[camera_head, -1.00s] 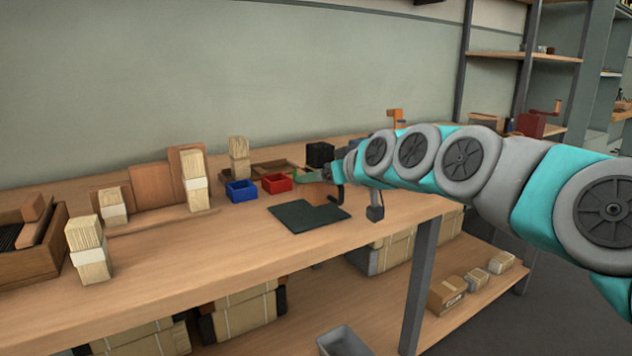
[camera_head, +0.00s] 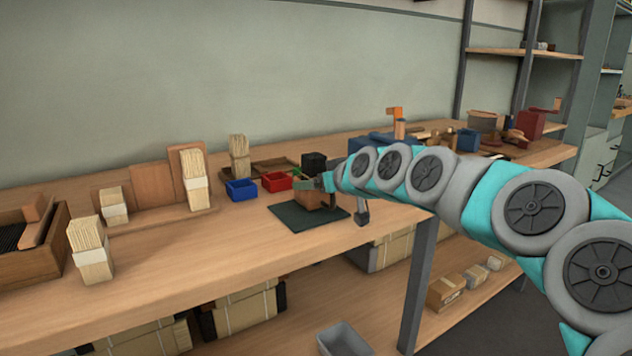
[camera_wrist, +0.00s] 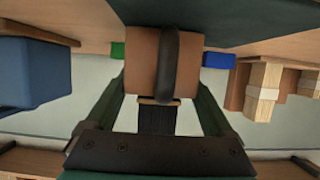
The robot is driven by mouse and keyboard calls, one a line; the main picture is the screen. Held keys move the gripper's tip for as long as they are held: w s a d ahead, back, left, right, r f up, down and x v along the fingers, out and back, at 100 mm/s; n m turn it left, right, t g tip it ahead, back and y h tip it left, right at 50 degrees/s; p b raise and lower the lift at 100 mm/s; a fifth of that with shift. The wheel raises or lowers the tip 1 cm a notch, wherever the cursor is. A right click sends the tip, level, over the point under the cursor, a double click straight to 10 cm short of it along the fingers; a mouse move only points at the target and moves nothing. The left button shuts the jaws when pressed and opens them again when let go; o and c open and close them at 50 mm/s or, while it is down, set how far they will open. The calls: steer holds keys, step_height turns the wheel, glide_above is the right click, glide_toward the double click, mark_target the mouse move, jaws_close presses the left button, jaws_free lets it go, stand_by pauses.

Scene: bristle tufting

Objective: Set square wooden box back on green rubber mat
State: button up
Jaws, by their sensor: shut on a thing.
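The square wooden box (camera_head: 308,200), brown, is over the dark green rubber mat (camera_head: 290,219) on the bench in the head view. My gripper (camera_head: 320,184) is shut on it from the right. In the wrist view the box (camera_wrist: 143,50) sits between my two fingers (camera_wrist: 160,80), with a dark curved strip across its middle. The mat (camera_wrist: 205,8) shows as a dark green surface right beside the box there. I cannot tell whether the box rests on the mat or hangs just above it.
A blue bin (camera_head: 241,190) and a red bin (camera_head: 276,182) stand left of and behind the mat. A black block (camera_head: 314,161) stands behind it. Bundles of bristles (camera_head: 90,250) stand farther left.

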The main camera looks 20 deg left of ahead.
steer(key=shift+f, duration=0.2)
steer(key=o, duration=1.2)
steer(key=shift+o, duration=0.2)
steer(key=shift+s+d+r, duration=0.1)
steer(key=shift+d+r, duration=0.05)
steer(key=shift+r, duration=0.1)
steer(key=b+v, duration=0.1)
steer(key=v, duration=1)
steer(key=shift+s+d+r, duration=0.2)
steer(key=shift+s, duration=0.05)
steer(key=s+d+f+m+g+h, duration=0.3)
steer(key=s+d+f, duration=0.6)
steer(key=s, duration=0.4)
steer(key=s+d+f+m+g+h, duration=0.3)
steer(key=s+d+f+g+h, duration=0.1)
steer(key=s+d+f, duration=0.6)
steer(key=s+d+f+m+g+h, duration=0.3)
steer(key=s+d+f, duration=0.6)
steer(key=s, duration=0.7)
steer(key=shift+d+f+m+g, duration=0.3)
steer(key=shift+d+f+m, duration=0.05)
steer(key=shift+d+m, duration=0.1)
